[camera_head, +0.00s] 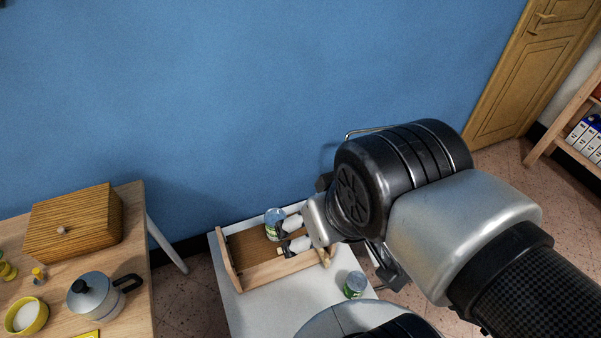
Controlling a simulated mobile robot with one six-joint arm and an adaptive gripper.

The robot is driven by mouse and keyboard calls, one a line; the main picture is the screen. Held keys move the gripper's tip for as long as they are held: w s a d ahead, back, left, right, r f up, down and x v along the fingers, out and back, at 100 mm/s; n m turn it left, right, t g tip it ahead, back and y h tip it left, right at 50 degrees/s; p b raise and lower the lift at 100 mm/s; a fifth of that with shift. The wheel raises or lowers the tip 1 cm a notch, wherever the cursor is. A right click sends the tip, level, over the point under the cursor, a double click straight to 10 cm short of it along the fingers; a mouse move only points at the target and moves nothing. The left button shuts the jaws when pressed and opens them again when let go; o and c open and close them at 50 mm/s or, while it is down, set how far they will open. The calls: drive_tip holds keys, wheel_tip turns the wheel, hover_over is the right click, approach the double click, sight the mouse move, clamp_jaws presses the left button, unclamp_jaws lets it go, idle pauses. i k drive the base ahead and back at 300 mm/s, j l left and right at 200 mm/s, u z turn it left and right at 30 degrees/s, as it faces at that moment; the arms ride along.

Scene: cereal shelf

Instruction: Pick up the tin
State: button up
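A small tin with a pale top and blue-green side (273,219) stands in or just behind a wooden tray (231,263). A second tin, green with a grey top (354,285), stands on the white table to the right of the tray. My gripper (282,240) is over the tray, pointing left, with its two fingers spread apart. The upper finger overlaps the lower right of the blue-green tin in the picture; I cannot tell whether they touch. Nothing shows between the fingers.
The white table (270,308) is bare in front of the tray. A blue wall is behind; shelves (572,145) stand far right.

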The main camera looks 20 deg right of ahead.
sight(356, 282)
drive_tip(key=k+j+z, duration=0.1)
drive_tip(key=z, duration=0.4)
drive_tip(key=k+z, duration=0.3)
drive_tip(key=z, duration=0.2)
drive_tip(key=l+u, duration=0.5)
drive_tip(key=l, duration=0.2)
drive_tip(key=l+u, duration=0.5)
drive_tip(key=l, duration=0.15)
drive_tip(key=k, duration=0.05)
